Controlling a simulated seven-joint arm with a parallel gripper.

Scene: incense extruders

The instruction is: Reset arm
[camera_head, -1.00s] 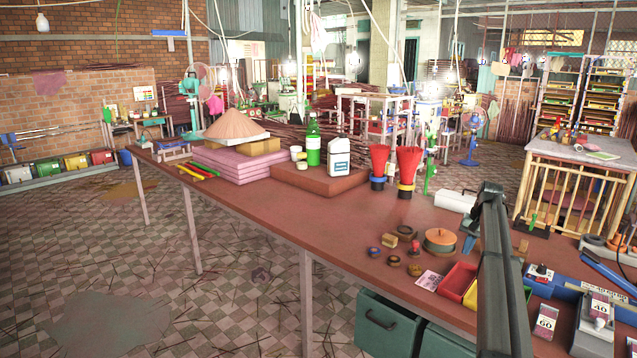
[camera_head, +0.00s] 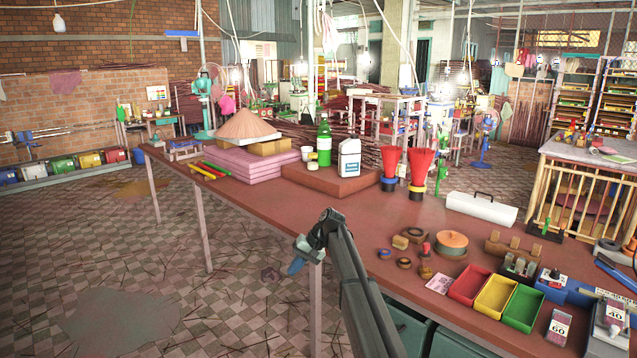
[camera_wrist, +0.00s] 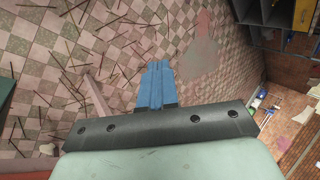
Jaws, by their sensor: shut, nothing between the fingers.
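My gripper (camera_head: 295,266) is in the head view at the front edge of the long red-brown table (camera_head: 270,204), out over the tiled floor. Its blue fingers point down and to the left. In the wrist view my gripper (camera_wrist: 154,66) shows its two blue fingers pressed together, with nothing between them. My dark arm reaches up from the bottom of the head view and crosses part of the table's front edge.
Red bundles (camera_head: 391,165), a white jug (camera_head: 349,158) and a green bottle (camera_head: 324,141) stand farther back. The floor at left is open.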

